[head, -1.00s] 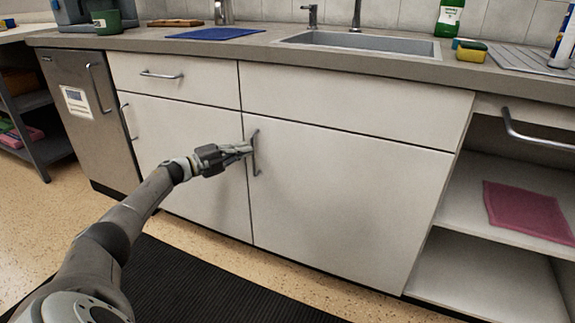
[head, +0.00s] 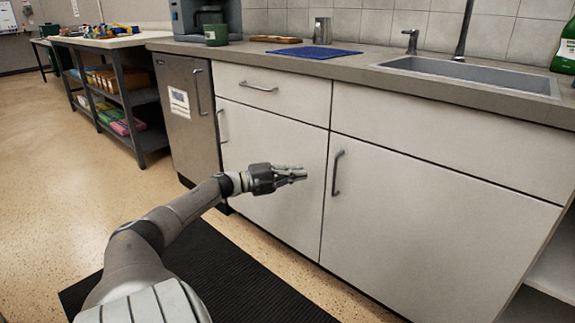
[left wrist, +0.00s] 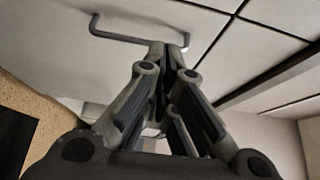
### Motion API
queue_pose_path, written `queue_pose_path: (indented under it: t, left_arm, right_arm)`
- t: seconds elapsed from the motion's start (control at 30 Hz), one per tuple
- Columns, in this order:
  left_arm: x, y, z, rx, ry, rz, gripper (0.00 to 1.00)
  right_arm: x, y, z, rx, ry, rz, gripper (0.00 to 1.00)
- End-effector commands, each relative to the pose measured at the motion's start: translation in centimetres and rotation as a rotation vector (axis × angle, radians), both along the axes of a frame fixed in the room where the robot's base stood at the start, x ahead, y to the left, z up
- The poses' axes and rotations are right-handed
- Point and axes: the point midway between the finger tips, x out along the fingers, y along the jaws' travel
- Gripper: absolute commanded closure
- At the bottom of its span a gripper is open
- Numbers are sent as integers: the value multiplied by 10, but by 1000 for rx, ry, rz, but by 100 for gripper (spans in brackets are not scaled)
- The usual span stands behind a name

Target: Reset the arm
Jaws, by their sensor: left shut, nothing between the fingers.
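My left arm (head: 150,235) reaches in from the lower left in the head view. Its gripper (head: 303,173) is shut and empty, in front of the white cabinet doors. It is to the left of the vertical handle (head: 337,173) of the right door (head: 430,215), apart from it in the head view. In the left wrist view the gripper's fingers (left wrist: 168,48) are together, and the handle (left wrist: 125,39) lies just beyond them. Both lower doors are shut. My right gripper is not in view.
The counter (head: 340,66) above holds a blue cloth (head: 312,52), a green mug (head: 216,35) and a sink (head: 470,77). A black mat (head: 240,285) lies on the floor before the cabinets. A shelf unit (head: 122,98) stands at the left, with open floor in front.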

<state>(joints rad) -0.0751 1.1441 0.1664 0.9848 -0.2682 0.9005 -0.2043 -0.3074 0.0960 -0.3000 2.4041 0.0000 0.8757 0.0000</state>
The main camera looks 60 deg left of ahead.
Motion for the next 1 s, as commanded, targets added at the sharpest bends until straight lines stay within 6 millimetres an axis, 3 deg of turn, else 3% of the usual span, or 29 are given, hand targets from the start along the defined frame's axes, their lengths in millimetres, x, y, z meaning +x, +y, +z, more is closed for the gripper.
queue_pose_path:
  t: [0.3, 0.77, 0.87, 0.97, 1.0]
  left_arm:
    - [-23, 6, -1, 1, 3, -1, 100]
    - [-27, 3, -3, -7, 1, -8, 100]
    - [-25, -21, -17, -50, 2, -45, 100]
    - [-23, -73, -41, -143, 0, -122, 100]
    - [-24, -100, -50, -194, -3, -161, 100]
  right_arm:
    - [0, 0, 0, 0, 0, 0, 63]
    - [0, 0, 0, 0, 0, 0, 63]
    - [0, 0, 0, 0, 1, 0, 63]
    - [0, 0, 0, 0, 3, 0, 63]
    - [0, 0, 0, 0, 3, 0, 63]
